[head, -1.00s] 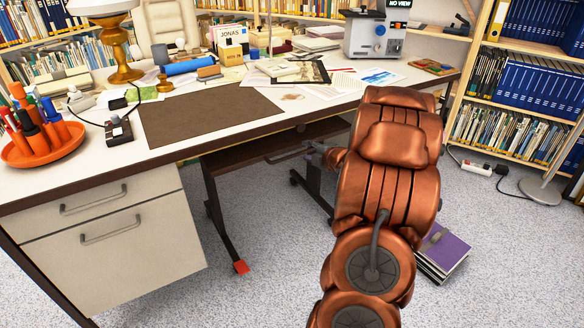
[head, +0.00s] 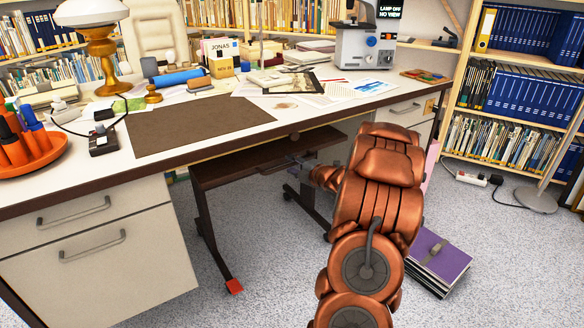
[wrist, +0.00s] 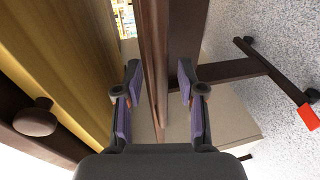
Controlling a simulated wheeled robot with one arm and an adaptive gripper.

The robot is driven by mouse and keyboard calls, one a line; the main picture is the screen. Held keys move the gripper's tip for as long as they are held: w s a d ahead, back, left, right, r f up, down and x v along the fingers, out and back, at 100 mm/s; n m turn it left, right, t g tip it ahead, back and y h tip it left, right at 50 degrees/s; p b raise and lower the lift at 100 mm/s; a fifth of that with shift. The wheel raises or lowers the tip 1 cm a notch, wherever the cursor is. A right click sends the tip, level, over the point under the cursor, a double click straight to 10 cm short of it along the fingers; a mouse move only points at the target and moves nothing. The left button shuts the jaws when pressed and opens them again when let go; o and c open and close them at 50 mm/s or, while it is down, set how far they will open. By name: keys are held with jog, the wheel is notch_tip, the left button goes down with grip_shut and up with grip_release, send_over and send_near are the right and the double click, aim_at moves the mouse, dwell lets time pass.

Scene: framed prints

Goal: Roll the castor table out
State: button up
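The castor table (head: 215,174) is a low dark brown board on dark metal legs, standing mostly under the white desk. One foot has a red cap (head: 234,286), which also shows at the right of the wrist view (wrist: 307,117). My gripper (head: 301,162) is at the table's front edge, below the desk. In the wrist view, its two purple-padded fingers (wrist: 160,84) are apart, one on each side of the brown board edge (wrist: 155,60). Gaps show beside the board, and I see no clear contact. The table's far side is hidden under the desk.
The cluttered desk (head: 230,158) overhangs the table, with a dark knob (wrist: 35,118) on its front close to my gripper. White drawers (head: 100,255) stand at left. Purple-topped books (head: 438,256) lie on the floor at right. Carpet in front of the table is clear.

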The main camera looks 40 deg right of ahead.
jog(key=shift+w+f, duration=0.1)
jog(key=shift+w, duration=0.3)
grip_shut()
dwell(0.5)
